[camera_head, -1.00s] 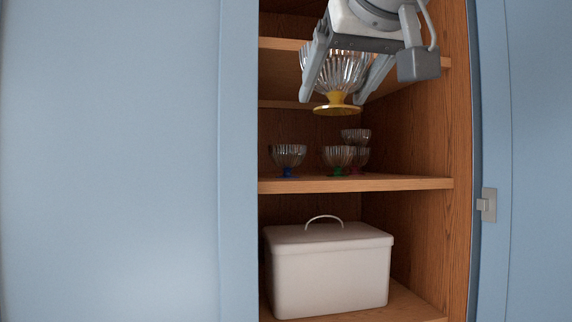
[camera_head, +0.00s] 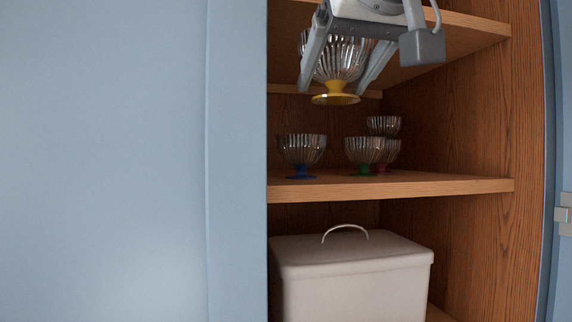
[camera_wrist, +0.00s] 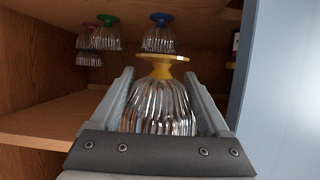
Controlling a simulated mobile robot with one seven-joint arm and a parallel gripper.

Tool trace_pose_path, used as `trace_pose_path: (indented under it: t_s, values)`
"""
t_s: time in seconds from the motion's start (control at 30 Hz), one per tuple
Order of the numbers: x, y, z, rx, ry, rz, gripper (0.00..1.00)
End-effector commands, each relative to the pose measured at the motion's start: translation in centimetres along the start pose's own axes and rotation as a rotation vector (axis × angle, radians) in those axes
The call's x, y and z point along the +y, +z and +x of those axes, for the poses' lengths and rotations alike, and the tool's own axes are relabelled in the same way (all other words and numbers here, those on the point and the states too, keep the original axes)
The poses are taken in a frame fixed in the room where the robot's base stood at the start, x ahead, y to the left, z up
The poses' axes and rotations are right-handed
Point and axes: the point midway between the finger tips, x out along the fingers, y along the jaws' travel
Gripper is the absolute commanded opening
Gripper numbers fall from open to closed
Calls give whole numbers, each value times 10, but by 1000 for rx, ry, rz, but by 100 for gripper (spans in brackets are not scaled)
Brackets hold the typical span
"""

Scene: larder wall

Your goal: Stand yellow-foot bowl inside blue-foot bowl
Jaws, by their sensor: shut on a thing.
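The yellow-foot bowl (camera_head: 336,92) is ribbed clear glass on a yellow foot. My gripper (camera_head: 337,80) is shut on it and holds it upright, foot down, in front of and above the middle shelf. In the wrist view the same bowl (camera_wrist: 160,105) sits between the two fingers (camera_wrist: 160,100), and the picture is upside down. The blue-foot bowl (camera_head: 302,150) stands upright on the middle shelf at its left end, below and a little left of the held bowl. It also shows in the wrist view (camera_wrist: 159,38). Its inside is not visible.
On the middle shelf (camera_head: 400,187), a green-foot bowl (camera_head: 362,150) and a red-foot bowl (camera_head: 388,152) stand right of the blue-foot bowl. Another glass bowl (camera_head: 383,125) sits above the red-foot one. A lidded white box (camera_head: 352,260) is below. A blue door panel (camera_head: 236,160) borders the left.

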Motion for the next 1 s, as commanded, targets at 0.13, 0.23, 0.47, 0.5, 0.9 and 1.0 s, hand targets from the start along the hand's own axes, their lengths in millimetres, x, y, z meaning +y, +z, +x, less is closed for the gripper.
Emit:
trace_pose_path:
  t_s: [0.13, 0.23, 0.47, 0.5, 0.9, 1.0]
  values:
    - [0, -1, 1, 2, 0, 0, 2]
    - [0, -6, 10, -1, 0, 0, 2]
    - [0, -30, 64, -3, 0, 0, 2]
    - [0, -34, 74, -3, 0, 0, 2]
    - [0, -68, 158, 0, 0, 0, 2]
    - [0, -70, 164, 2, 0, 0, 2]
